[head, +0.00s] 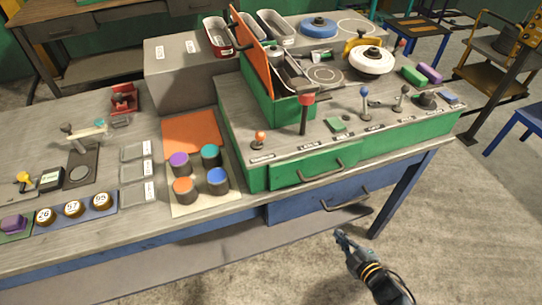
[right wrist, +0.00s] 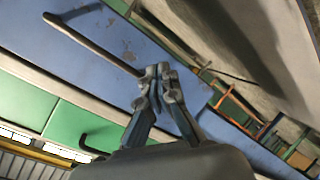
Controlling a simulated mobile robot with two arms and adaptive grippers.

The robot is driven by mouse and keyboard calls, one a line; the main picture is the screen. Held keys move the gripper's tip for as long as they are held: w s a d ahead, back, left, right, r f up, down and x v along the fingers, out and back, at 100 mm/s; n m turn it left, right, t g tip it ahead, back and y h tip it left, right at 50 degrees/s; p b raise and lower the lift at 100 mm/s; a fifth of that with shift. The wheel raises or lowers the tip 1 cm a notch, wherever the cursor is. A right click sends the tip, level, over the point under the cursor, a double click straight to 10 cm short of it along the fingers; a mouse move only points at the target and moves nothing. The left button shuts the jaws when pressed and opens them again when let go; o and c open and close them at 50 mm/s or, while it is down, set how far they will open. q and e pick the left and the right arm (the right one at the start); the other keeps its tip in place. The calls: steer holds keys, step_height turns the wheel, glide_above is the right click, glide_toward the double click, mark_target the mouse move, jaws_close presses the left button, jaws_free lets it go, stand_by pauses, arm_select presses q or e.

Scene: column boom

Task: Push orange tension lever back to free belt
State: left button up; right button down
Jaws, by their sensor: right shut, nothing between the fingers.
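A short lever with an orange knob (head: 259,138) stands upright at the front left of the green console's top. It is the only orange-tipped lever I can make out; I cannot tell whether it is the tension lever. No belt can be made out clearly. My right gripper (head: 342,237) is shut and empty. It is low in front of the bench, below the blue drawer and well apart from the lever. In the right wrist view its fingertips (right wrist: 158,76) are together in front of the blue drawer front. My left gripper is not in view.
The console (head: 390,137) carries a red-topped lever (head: 305,112), a blue-knobbed lever (head: 364,102) and an upright orange lid (head: 249,52). Green and blue drawers have protruding handles (head: 346,198). Colored cylinders stand left of the console. The floor in front is clear.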

steer(key=s+a+r+n+y, duration=0.1)
steer(key=a+r+n+y, duration=0.3)
steer(key=r, duration=0.5)
steer(key=a+r+n+y+b, duration=0.1)
steer(key=a+r+n+y, duration=0.3)
steer(key=r, duration=0.6)
steer(key=s+a+r+n+y+b, duration=0.1)
steer(key=a+r+n+y, duration=0.3)
steer(key=r+n, duration=0.3)
step_height(320, 180, up, 3)
steer(key=shift+s+a+f+n, duration=0.15)
steer(key=shift+s+a+n, duration=0.15)
steer(key=shift+a, duration=0.2)
steer(key=p, duration=0.5)
glide_toward(259, 140)
steer(key=w+a, duration=0.2)
steer(key=a, duration=0.3)
steer(key=shift+w+a+r, duration=0.1)
steer(key=shift+w+r, duration=0.35)
steer(key=shift+w, duration=0.3)
